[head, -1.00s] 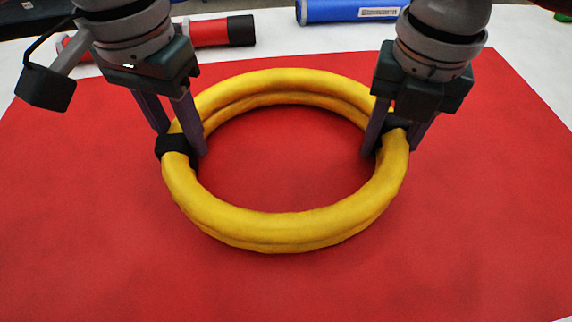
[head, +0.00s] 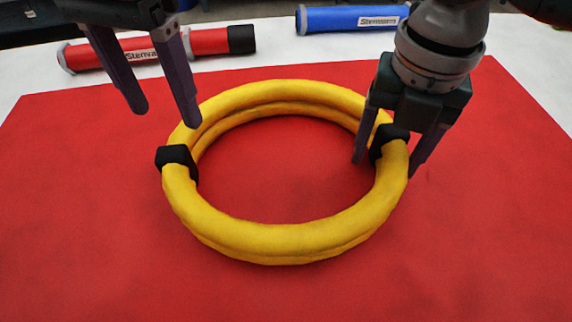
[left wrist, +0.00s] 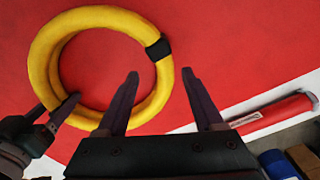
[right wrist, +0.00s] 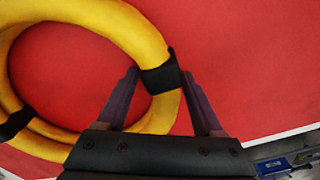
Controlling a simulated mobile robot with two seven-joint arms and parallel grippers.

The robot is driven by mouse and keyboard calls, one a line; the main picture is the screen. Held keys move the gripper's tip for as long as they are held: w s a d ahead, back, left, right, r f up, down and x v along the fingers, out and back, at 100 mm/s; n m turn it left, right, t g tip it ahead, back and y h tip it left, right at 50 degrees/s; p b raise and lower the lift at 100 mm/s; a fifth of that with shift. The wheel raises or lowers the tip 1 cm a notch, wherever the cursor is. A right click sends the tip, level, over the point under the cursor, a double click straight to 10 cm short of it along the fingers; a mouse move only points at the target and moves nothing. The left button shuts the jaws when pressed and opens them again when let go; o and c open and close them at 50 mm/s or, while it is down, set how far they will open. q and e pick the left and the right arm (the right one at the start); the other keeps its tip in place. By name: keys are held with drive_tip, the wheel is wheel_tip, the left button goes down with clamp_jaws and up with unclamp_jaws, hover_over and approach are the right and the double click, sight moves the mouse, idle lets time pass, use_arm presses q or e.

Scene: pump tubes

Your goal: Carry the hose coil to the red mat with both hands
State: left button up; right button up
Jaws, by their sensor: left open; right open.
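The yellow hose coil (head: 290,240) lies flat on the red mat (head: 80,230), with a black band on its left side (head: 177,160) and another on its right. My left gripper (head: 165,115) is open and empty, raised above and behind the left band, apart from the coil. The right wrist view shows that band (right wrist: 162,77) between the open fingers.
A red tube (head: 190,42) and a blue tube (head: 350,18) lie on the white surface (head: 275,55) behind the mat. The mat is bare in front of the coil and to both sides.

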drive_tip(key=shift+r, duration=0.1)
use_arm(q)
wheel_tip(320, 180, up, 5)
drive_tip(key=shift+f, duration=0.1)
use_arm(e)
wheel_tip(320, 180, up, 12)
drive_tip(key=shift+f, duration=0.1)
idle(0.5)
